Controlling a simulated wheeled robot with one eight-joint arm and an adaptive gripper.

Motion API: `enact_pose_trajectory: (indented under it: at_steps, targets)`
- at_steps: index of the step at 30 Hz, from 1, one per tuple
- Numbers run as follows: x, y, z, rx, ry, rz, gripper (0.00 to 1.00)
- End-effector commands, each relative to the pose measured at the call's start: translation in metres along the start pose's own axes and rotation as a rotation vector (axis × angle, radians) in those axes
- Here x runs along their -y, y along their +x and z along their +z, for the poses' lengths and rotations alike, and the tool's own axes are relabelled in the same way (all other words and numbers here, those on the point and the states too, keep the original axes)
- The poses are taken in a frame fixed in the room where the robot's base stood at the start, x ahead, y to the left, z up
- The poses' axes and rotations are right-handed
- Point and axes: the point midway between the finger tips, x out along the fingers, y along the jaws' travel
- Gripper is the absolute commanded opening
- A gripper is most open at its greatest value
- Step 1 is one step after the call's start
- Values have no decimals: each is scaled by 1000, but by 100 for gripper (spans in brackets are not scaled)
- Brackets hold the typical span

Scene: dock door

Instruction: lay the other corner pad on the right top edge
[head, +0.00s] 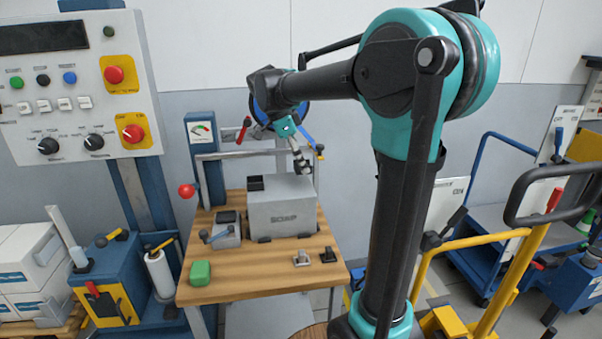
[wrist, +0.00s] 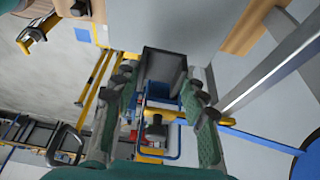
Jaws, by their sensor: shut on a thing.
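My gripper (head: 302,163) is pointing down at the carton's right top edge. In the wrist view my gripper (wrist: 162,80) is shut on a dark corner pad (wrist: 165,64), which lies between the two fingertips close to the grey carton face (wrist: 125,22). In the head view the held pad is small and partly hidden by the fingers, so I cannot tell whether it touches the carton.
A blue post with a gauge (head: 201,135) and a grey frame bar stand behind the carton. A yellow-handled truck (head: 470,247) stands right.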

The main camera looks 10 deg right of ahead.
Motion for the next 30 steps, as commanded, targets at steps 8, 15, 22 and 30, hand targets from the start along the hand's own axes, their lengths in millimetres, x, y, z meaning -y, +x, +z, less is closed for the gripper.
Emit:
enact_pose_trajectory:
  at_steps: [8,15,22,30]
  targets:
    - [0,28,12,0,0,0,23]
    - [0,35,15,0,0,0,23]
    - [0,38,16,0,0,0,44]
    - [0,38,16,0,0,0,63]
